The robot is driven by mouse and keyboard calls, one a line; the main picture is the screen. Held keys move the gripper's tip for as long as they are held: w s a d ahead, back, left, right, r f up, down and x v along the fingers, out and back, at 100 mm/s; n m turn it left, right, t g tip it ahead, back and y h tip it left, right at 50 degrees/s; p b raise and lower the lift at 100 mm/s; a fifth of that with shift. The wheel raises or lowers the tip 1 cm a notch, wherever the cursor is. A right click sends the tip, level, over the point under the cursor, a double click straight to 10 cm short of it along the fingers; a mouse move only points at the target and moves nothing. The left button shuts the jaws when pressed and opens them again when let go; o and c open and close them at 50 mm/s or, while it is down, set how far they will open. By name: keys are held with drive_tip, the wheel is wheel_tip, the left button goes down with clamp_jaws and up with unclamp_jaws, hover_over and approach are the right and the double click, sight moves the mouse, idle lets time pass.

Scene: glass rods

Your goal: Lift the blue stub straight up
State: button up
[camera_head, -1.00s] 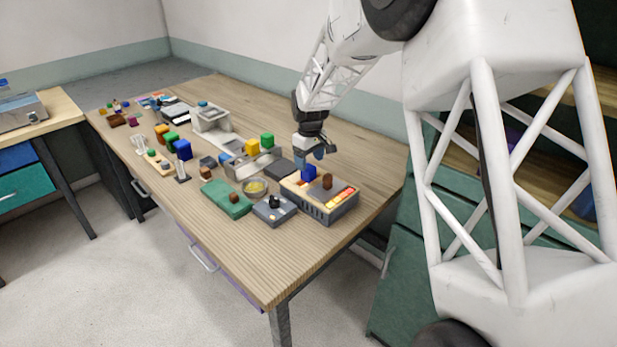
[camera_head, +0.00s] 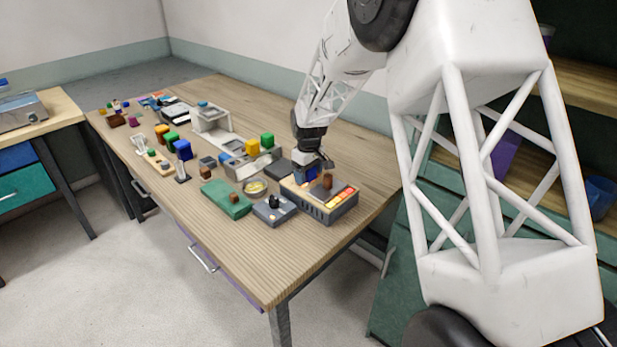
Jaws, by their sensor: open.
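The blue stub (camera_head: 312,174) stands in the grey tray-like block (camera_head: 318,210) near the table's right edge. My gripper (camera_head: 313,167) is open and low over the stub, with its fingers beside the stub's upper part. The fingers hide part of the stub, and I cannot tell whether they touch it. A brown stub (camera_head: 327,182) stands in the same block just to the right.
Red and yellow pieces (camera_head: 341,197) lie in the block's front right part. A dark box with a black knob (camera_head: 274,205), a green pad (camera_head: 227,198) and a shallow dish (camera_head: 255,187) stand to the left. The table's front right corner is clear.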

idle(0.5)
drive_tip(key=c, duration=1)
drive_tip(key=shift+r, duration=0.15)
drive_tip(key=shift+r, duration=4.9)
